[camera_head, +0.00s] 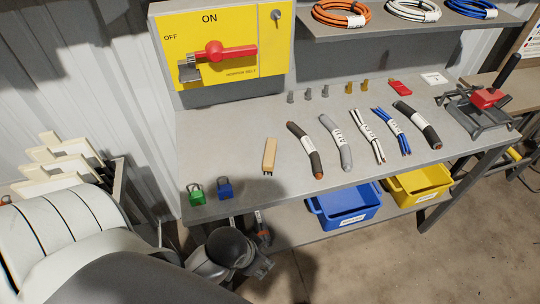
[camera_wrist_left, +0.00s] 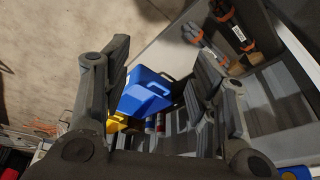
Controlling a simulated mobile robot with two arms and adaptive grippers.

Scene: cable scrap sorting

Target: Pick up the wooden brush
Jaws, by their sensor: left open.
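The wooden brush (camera_head: 269,154) is a tan block with dark bristles at its near end. It lies on the left part of the grey workbench (camera_head: 236,152), with bare surface around it. My left gripper (camera_head: 262,266) is low in front of the bench's front edge, below the benchtop and well apart from the brush. In the left wrist view my left gripper (camera_wrist_left: 158,72) shows two dark fingers spread wide with nothing held between them. The brush does not show in that view. My right gripper is not in view.
A green padlock (camera_head: 196,194) and a blue padlock (camera_head: 225,189) stand near the bench's front left corner. Several cable pieces lie right of the brush. A blue bin (camera_head: 345,211) and a yellow bin (camera_head: 420,186) sit on the lower shelf. A yellow switch panel (camera_head: 230,75) stands behind.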

